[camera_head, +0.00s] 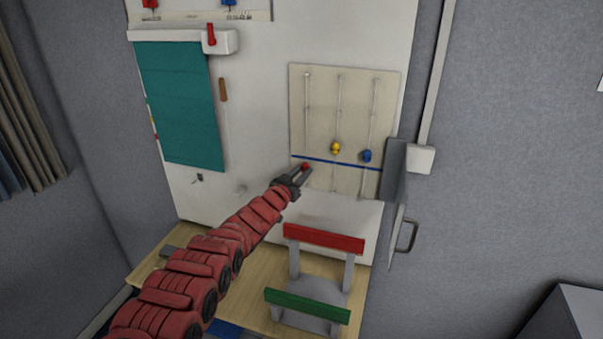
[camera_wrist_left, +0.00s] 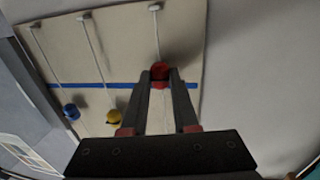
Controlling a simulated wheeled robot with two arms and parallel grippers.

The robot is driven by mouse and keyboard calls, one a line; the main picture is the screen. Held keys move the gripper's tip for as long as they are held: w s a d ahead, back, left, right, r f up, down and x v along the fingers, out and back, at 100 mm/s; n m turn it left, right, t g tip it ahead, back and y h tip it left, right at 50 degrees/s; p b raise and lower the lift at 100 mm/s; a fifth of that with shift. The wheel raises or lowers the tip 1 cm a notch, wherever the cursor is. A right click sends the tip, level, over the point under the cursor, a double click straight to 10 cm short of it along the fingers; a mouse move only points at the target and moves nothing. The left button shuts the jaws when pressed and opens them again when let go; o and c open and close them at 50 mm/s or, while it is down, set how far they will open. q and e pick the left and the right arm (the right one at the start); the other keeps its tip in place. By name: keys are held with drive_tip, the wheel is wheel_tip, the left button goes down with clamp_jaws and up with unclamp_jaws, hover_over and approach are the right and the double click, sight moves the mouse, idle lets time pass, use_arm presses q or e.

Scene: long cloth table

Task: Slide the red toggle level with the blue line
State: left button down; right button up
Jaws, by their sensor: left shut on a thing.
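The red toggle (camera_head: 305,166) is at the left cord of a beige panel (camera_head: 322,100) on the white board. My left gripper (camera_head: 299,173) is shut on it; in the left wrist view the fingertips (camera_wrist_left: 160,75) flank the red toggle (camera_wrist_left: 160,69). The blue line (camera_head: 340,163) crosses the panel. In the head view the toggle appears just below the line's left end. The wrist view is turned over, and there the blue line (camera_wrist_left: 105,86) passes behind the fingers close to the toggle. My right gripper is not in view.
A yellow toggle (camera_head: 336,148) and a blue toggle (camera_head: 366,156) sit on the other cords, above the line. A rack with red and green bars (camera_head: 323,238) stands below. A teal cloth (camera_head: 180,105) hangs left.

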use_arm(q)
drive_tip(key=shift+r, duration=0.1)
idle(0.3)
wheel_tip(320, 180, up, 2)
drive_tip(key=shift+r+p, duration=0.2)
drive_tip(key=shift+p, duration=0.1)
drive_tip(key=c, duration=0.6)
unclamp_jaws()
drive_tip(key=shift+c, duration=0.2)
